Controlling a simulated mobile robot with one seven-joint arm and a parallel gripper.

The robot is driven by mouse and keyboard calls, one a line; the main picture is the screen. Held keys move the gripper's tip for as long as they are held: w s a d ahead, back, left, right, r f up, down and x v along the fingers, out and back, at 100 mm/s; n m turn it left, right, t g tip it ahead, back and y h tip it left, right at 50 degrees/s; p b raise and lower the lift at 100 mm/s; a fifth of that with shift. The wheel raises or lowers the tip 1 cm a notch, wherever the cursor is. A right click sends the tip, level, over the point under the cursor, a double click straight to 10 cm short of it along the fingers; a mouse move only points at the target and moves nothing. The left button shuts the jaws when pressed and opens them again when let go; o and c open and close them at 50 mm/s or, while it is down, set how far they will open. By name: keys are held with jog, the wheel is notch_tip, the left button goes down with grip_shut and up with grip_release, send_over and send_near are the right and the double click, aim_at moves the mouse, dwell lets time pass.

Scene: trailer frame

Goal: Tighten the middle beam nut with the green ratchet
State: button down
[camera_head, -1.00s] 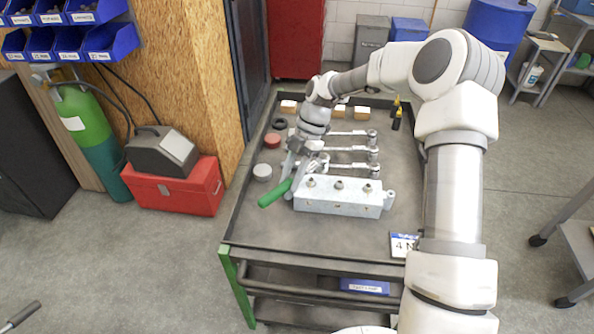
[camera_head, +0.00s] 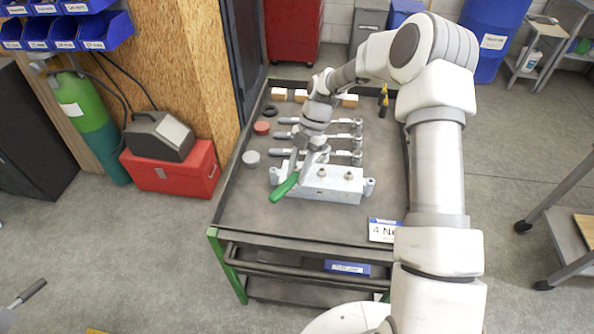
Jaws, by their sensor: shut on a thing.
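The green-handled ratchet (camera_head: 284,187) is in my gripper (camera_head: 299,163), which is shut on it. Its green grip points toward the lower left, in front of the left part of the grey metal beam (camera_head: 335,191). The beam lies on the cart top. The middle nut (camera_head: 321,173) and the right nut (camera_head: 349,175) show on its top face. The left nut is hidden behind my gripper and the ratchet. The ratchet's head is hard to make out against my gripper, and I cannot tell whether it touches a nut.
Several silver wrenches (camera_head: 340,154) lie behind the beam on the cart (camera_head: 290,225). A red round piece (camera_head: 262,128), a grey one (camera_head: 251,158) and wooden blocks (camera_head: 278,94) lie left and behind.

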jog(key=shift+f+b, duration=0.25)
jog(key=shift+b, duration=1.4)
jog(key=shift+r+b, duration=0.15)
jog(key=shift+b, duration=0.2)
jog(key=shift+f+b, duration=1.1)
jog(key=shift+f, duration=0.65)
jog(key=shift+f, duration=0.15)
jog(key=shift+f+b, duration=0.9)
jog(key=shift+f, duration=0.2)
